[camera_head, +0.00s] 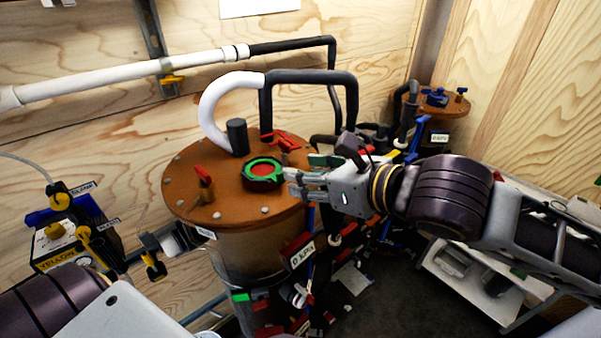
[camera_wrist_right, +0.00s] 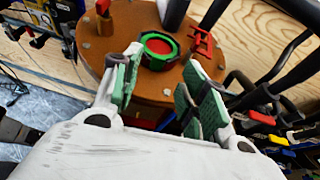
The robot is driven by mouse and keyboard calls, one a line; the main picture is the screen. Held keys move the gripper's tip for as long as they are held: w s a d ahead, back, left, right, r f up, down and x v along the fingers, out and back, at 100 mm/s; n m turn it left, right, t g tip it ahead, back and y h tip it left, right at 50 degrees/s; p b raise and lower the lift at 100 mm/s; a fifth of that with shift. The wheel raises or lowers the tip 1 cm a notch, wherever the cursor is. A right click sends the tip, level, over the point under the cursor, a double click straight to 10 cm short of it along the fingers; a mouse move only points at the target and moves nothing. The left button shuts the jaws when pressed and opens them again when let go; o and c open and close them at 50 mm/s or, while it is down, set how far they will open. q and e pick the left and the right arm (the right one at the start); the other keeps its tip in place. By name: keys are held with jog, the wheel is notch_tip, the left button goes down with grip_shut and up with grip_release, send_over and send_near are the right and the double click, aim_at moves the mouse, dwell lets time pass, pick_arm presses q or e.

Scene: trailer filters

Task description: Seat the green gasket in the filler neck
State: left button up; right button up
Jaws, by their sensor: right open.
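The green gasket (camera_head: 263,169) is a ring lying at the filler neck (camera_head: 263,184), a dark faceted collar on the brown tank lid. Red shows inside the ring. In the right wrist view the green gasket (camera_wrist_right: 148,53) lies within the dark rim of the filler neck (camera_wrist_right: 160,68); I cannot tell whether it is fully pressed down. My right gripper (camera_head: 296,180) is just right of the neck. In its wrist view the green-padded fingers (camera_wrist_right: 158,90) stand apart with nothing between them, and the gasket is beyond the tips. Only part of my left arm shows at the lower left.
The lid (camera_head: 215,214) also carries a red-handled valve (camera_head: 203,180), a red clip (camera_head: 283,140) and a dark post (camera_head: 237,137) near the white hose (camera_head: 208,105). A black pipe (camera_head: 310,76) arches behind. A second tank (camera_head: 440,103) stands at the back right.

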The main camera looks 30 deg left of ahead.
jog(key=shift+v, duration=1.75)
